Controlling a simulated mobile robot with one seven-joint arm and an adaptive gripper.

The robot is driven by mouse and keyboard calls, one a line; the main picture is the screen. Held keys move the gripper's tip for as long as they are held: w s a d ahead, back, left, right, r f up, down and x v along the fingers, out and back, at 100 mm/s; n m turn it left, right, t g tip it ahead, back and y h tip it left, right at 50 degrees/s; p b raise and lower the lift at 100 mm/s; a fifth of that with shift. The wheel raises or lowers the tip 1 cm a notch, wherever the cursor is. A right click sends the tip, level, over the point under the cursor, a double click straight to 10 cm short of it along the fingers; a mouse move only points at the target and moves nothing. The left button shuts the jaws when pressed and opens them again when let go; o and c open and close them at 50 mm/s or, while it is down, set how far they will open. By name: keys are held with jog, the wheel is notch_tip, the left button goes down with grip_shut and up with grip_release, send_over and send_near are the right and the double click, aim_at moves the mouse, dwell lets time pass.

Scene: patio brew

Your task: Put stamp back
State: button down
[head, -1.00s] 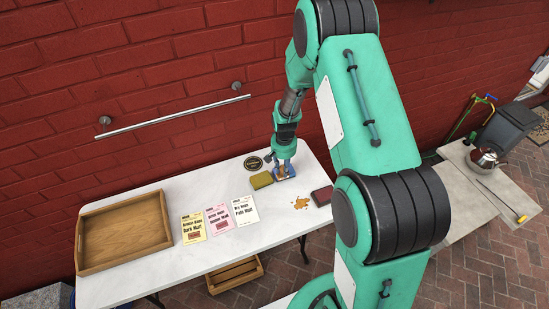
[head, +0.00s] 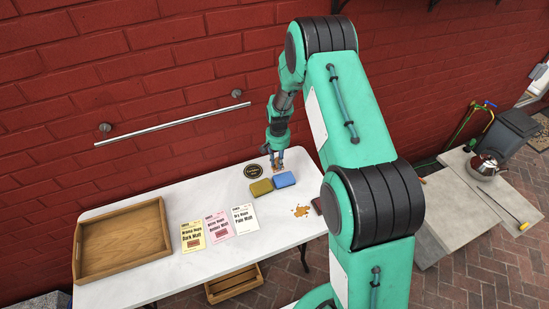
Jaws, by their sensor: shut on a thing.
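My gripper (head: 277,162) is over the back right part of the white table, just behind a blue pad-like block (head: 284,179). It is shut on a small brown thing (head: 277,167), probably the stamp, mostly hidden between the fingers. I cannot tell whether this thing touches the table. A dark red pad (head: 318,206) lies at the right, partly hidden by my arm. Three label cards, yellow (head: 193,232), pink (head: 217,232) and white (head: 244,224), lie mid-table. The yellow and pink ones bear reddish marks.
An olive block (head: 261,188) lies left of the blue one, with a round black disc (head: 252,171) behind it. A wooden tray (head: 123,244) stands at the left. A metal rail (head: 175,125) runs along the brick wall.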

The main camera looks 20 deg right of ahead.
jog(key=w, duration=0.3)
jog(key=w+d, duration=0.1)
jog(key=w, duration=0.1)
jog(key=shift+w+f, duration=0.25)
jog(key=shift+w+d+f, duration=0.1)
jog(key=shift+w+f, duration=0.05)
jog(key=shift+w, duration=0.3)
jog(key=shift+f+b, duration=0.3)
jog(key=shift+f, duration=1.35)
jog(key=shift+f, duration=0.15)
jog(key=c, duration=1.5)
grip_release()
notch_tip(320, 180, up, 12)
jog(key=shift+r+p, duration=0.15)
jog(key=shift+p, duration=0.25)
